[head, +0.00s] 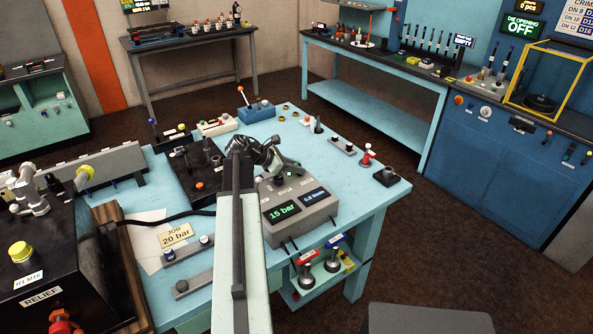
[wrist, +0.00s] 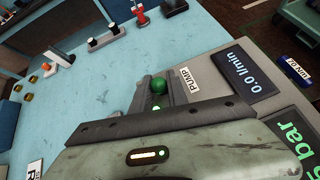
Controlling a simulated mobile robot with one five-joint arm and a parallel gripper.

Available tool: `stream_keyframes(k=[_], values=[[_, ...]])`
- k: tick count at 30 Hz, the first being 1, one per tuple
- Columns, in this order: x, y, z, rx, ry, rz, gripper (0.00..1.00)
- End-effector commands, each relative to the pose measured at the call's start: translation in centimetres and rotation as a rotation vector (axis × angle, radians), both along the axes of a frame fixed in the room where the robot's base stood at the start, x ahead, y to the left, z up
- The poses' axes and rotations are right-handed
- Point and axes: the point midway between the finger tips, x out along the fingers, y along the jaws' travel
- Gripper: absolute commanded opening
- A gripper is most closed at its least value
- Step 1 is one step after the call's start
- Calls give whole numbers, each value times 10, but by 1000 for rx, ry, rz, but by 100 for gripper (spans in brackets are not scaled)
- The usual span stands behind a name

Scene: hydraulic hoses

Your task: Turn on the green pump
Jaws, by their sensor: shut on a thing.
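The grey pump console (head: 325,209) stands on the light blue bench; its green display reads 15 bar and its blue display 0.0 l/min. In the wrist view the green round knob (wrist: 159,84) of the pump control is beside the PUMP label (wrist: 190,72). My gripper (wrist: 160,88) is shut on this knob, with a finger on each side. In the head view my gripper (head: 262,150) is over the rear left of the console, and my arm hides the knob. Whether the control is up or down cannot be seen.
A card reading JOB 20 bar (head: 176,236) lies on the bench at left. A black unit (head: 70,255) labelled RELIEF, with a yellow knob (head: 20,251), stands further left. The bench's right part is fairly clear.

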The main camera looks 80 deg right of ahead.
Motion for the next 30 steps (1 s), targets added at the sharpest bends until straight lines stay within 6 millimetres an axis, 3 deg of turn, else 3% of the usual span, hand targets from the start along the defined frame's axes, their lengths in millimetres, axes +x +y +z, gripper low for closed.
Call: stream_keyframes(k=[1,2,3,16,25,30], values=[[0,1,-1,3,-2,-1,0],[0,1,-1,3,-2,-1,25],[0,1,-1,2,-2,-1,36],[4,3,5,2,-1,1,36],[39,29,41,2,-1,2,36],[51,38,47,1,-2,0,36]])
